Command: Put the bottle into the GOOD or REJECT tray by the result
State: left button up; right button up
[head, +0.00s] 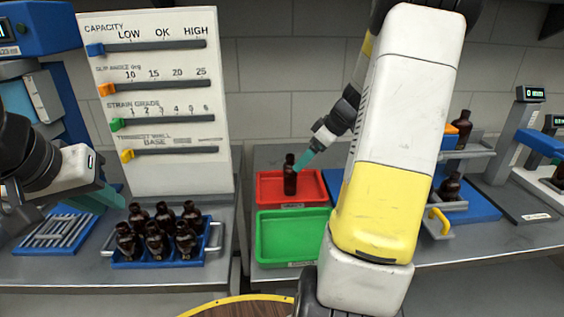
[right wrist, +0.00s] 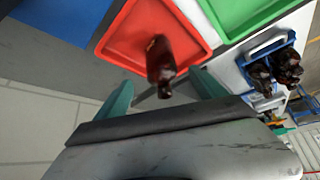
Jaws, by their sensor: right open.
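A dark amber bottle (head: 290,178) stands upright in the red tray (head: 318,184), near its left side. My right gripper (head: 303,160) is open at the bottle's upper part. In the right wrist view the bottle (right wrist: 160,68) shows between and just beyond the spread teal fingers (right wrist: 162,95); contact is not clear. The green tray (head: 284,239) in front of the red one looks empty, its right end hidden by my arm. Any tray labels are too small to read. My left gripper (head: 103,196) is at the far left; its finger gap is unclear.
A blue rack (head: 158,262) with several amber bottles stands left of the trays. Behind it is a white board (head: 160,105) with sliders for capacity, slip angle, strain grade and wall, all at their left ends. Instruments with more bottles (head: 450,187) stand right.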

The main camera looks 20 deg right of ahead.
jog(key=s+a+r+m+h, duration=0.1)
jog(key=s+a+r+m, duration=0.2)
jog(key=s+a+r, duration=0.8)
jog(key=s+a+m+t+h, duration=0.1)
jog(key=s+a+m, duration=0.3)
jog(key=s, duration=0.7)
jog(key=a, duration=0.2)
jog(key=shift+a+r+m, duration=0.4)
